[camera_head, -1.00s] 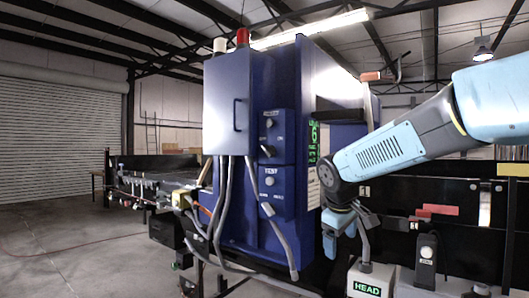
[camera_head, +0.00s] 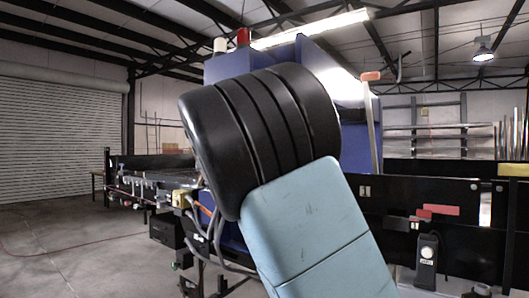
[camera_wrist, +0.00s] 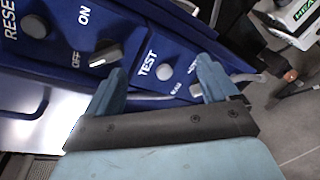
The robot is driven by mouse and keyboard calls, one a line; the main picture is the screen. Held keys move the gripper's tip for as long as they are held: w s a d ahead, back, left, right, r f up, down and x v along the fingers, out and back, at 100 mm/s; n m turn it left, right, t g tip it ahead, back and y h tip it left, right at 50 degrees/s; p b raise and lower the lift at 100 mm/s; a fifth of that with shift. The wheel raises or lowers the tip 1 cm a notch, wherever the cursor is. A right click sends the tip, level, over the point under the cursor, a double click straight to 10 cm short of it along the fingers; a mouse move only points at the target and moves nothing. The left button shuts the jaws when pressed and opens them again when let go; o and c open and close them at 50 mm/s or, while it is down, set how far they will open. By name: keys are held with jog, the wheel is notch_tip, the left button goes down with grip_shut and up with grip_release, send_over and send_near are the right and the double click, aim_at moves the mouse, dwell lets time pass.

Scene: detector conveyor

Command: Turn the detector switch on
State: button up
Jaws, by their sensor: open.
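The switch (camera_wrist: 105,57), a grey knob with ON and OFF labels, sits on a blue panel in the wrist view. Its pale end lies beside the OFF label. A round grey TEST button (camera_wrist: 165,72) is on the adjoining panel (camera_wrist: 141,86), with a second grey lever partly behind my right finger. My gripper (camera_wrist: 160,68) is open and empty, its two blue fingers spread across the TEST panel. The left finger is just below the knob; contact cannot be told. In the head view my arm hides the controls of the blue detector cabinet (camera_head: 235,69).
Grey cables (camera_head: 200,236) hang below the cabinet. A conveyor (camera_head: 165,178) runs off to the left. Open floor lies at left.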

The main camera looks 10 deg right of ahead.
jog(key=a+r+n+t+h, duration=0.1)
jog(key=a+r+n+t, duration=0.1)
jog(key=a+r, duration=0.4)
jog(key=x, duration=1.2)
jog(key=shift+w+f, duration=0.3)
jog(key=shift+f, duration=0.05)
jog(key=shift+d, duration=0.1)
jog(key=shift+c, duration=0.5)
jog(key=c, duration=1)
jog(key=shift+o, duration=0.2)
